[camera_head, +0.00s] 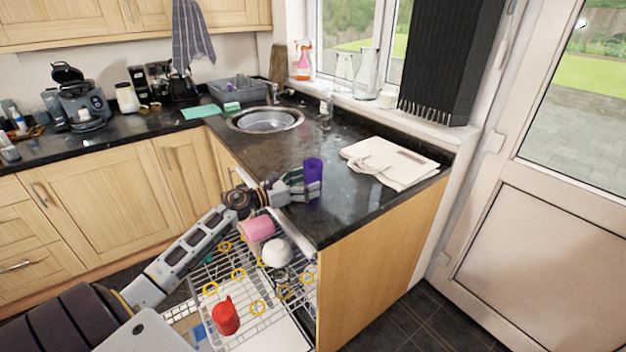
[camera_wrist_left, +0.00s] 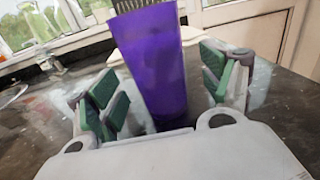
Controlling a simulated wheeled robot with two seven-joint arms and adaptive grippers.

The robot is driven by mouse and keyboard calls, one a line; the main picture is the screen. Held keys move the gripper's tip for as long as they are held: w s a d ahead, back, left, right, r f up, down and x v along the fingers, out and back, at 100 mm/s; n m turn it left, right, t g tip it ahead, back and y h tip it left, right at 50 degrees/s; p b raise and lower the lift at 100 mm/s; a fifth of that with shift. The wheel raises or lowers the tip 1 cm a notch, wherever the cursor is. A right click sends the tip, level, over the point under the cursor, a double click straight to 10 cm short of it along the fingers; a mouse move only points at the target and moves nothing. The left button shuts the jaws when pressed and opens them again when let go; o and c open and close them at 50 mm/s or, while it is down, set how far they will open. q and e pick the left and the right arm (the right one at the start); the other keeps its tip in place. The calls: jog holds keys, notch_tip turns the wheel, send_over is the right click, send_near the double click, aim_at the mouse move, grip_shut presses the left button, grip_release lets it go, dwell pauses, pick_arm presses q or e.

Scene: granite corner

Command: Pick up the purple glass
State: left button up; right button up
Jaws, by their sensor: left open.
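The purple glass (camera_head: 313,172) stands on the dark granite counter, near its front edge above the dishwasher rack. My left gripper (camera_head: 305,187) reaches in from the left at the glass. In the left wrist view the purple glass (camera_wrist_left: 153,62) rises between the two green-padded fingers of my left gripper (camera_wrist_left: 165,92). The fingers are open, with a visible gap on the right side and a smaller one on the left. My right gripper is not in view.
A folded cream cloth (camera_head: 390,161) lies on the counter to the right. A round sink (camera_head: 265,120) is behind. Below the arm, an open dishwasher rack (camera_head: 270,325) holds a red mug (camera_head: 226,316), a pink cup (camera_head: 257,228) and a white bowl (camera_head: 275,252).

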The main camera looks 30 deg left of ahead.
pick_arm(q)
jog(key=shift+x, duration=1.3)
jog(key=shift+w, duration=0.1)
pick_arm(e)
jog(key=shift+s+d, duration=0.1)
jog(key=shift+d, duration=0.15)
pick_arm(q)
jog(key=shift+c, duration=0.3)
jog(key=c, duration=1)
jog(key=shift+c, duration=0.9)
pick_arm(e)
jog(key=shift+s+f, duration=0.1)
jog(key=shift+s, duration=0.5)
